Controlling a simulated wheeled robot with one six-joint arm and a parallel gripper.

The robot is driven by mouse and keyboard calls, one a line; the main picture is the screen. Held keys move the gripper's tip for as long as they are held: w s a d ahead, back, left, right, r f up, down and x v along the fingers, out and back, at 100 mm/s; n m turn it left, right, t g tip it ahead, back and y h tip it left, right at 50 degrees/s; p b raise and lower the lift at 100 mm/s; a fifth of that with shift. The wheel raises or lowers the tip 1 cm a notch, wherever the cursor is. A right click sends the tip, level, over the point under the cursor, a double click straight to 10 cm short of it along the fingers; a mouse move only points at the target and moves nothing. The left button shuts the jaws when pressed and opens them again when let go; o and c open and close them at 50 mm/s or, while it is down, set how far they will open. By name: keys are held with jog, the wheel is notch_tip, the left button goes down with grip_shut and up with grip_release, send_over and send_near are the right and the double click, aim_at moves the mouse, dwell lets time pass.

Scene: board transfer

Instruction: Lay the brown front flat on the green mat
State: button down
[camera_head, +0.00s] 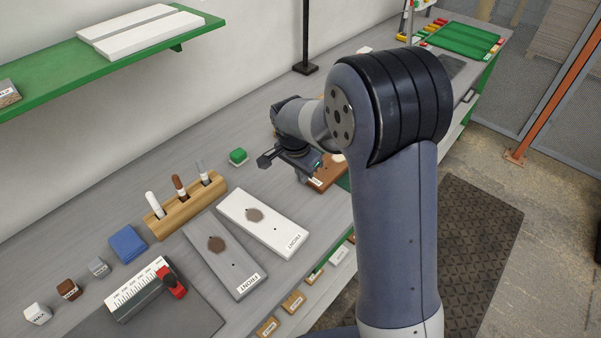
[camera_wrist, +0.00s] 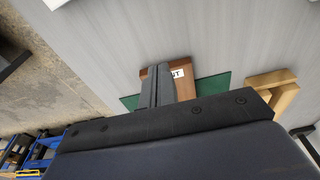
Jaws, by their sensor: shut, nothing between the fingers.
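The brown front (camera_head: 327,177) is partly hidden behind my gripper and arm in the head view. In the wrist view the brown front (camera_wrist: 183,90) shows a white label, partly covered by my fingers. The green mat (camera_wrist: 214,88) shows on both sides of the front, which overlaps it and reaches past its edge. A sliver of the mat (camera_head: 344,182) shows beside my arm in the head view. My gripper (camera_wrist: 159,70) is shut and empty, its fingers in front of the brown front. Whether they touch it, and whether the front lies fully flat, I cannot tell.
A white front (camera_head: 275,231) and a grey front (camera_head: 222,262) lie nearer on the bench. A wooden marker holder (camera_head: 186,205), a blue block (camera_head: 128,244) and a green block (camera_head: 238,157) stand left of my gripper. A pale wooden piece (camera_wrist: 272,82) is right of the mat.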

aim_at(330, 165)
jog(key=shift+w+d+f+b, duration=0.15)
jog(key=shift+f+b, duration=0.25)
jog(key=shift+f, duration=0.35)
jog(key=shift+w+d+f+b, duration=0.2)
jog(key=shift+f+b, duration=0.2)
jog(key=shift+f, duration=0.4)
jog(key=shift+w+d+f+b, duration=0.15)
jog(key=shift+f+b, duration=0.25)
jog(key=shift+f, duration=0.35)
jog(key=shift+w+d+p, duration=0.75)
jog(key=shift+w+d, duration=3.9)
jog(key=shift+d, duration=0.05)
jog(key=shift+s+a+b, duration=0.45)
jog(key=shift+s+a, duration=0.4)
jog(key=shift+a, duration=0.05)
jog(key=shift+r+p, duration=2.1)
jog(key=shift+r, duration=1.45)
